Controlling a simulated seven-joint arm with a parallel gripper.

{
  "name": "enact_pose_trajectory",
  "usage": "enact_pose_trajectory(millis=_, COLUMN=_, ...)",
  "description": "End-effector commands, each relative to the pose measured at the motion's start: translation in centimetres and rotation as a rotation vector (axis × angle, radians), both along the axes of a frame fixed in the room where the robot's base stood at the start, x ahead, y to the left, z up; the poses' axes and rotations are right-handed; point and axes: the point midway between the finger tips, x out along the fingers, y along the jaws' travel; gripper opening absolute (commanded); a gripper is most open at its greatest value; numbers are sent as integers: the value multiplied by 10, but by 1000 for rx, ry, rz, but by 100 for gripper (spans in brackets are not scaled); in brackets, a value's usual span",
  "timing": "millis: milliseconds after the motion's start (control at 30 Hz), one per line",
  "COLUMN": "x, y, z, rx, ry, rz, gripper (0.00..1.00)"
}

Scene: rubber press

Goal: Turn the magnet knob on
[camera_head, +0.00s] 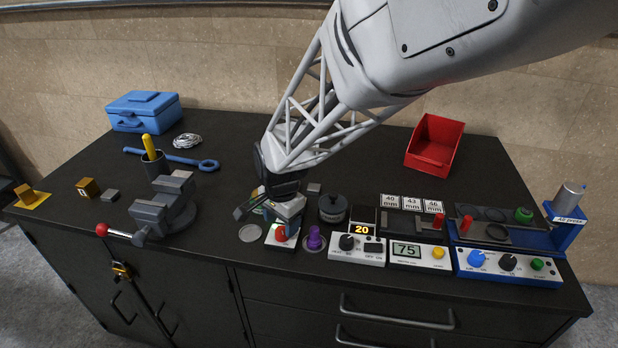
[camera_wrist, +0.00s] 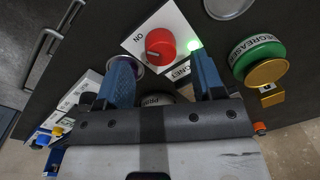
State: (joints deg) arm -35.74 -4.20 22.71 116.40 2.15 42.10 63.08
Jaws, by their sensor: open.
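The magnet knob (camera_wrist: 160,46) is a round red knob on a white plate (camera_wrist: 135,42), marked "ON" on one side and with a partly covered "MAGNET" label on the other. A green light (camera_wrist: 193,45) glows at the plate's edge. In the head view the red knob (camera_head: 281,233) is at the counter's front, just in front of my gripper (camera_head: 264,212). In the wrist view my gripper (camera_wrist: 163,72) is open and empty, its two blue fingers apart; the knob appears between and beyond their tips. I cannot tell whether either finger touches it, or exactly where it points.
A grey vise (camera_head: 165,209) is to the left. A green degreaser can (camera_wrist: 258,52) is close to the right finger.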

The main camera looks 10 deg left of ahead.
Motion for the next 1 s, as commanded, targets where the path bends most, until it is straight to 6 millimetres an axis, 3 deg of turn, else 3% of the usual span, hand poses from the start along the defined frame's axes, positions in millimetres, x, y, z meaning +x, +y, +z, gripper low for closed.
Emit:
enact_pose_trajectory(millis=200, x=0, y=-1, z=29, rx=2, ry=-3, rz=0, gripper=62)
enact_pose_trajectory(millis=400, x=-1, y=-2, z=45, rx=1, ry=-2, rz=0, gripper=62)
enact_pose_trajectory(millis=867, x=-1, y=-3, z=49, rx=1, ry=-2, rz=0, gripper=62)
enact_pose_trajectory(millis=1000, x=-1, y=-12, z=53, rx=2, ry=-5, rz=8, gripper=62)
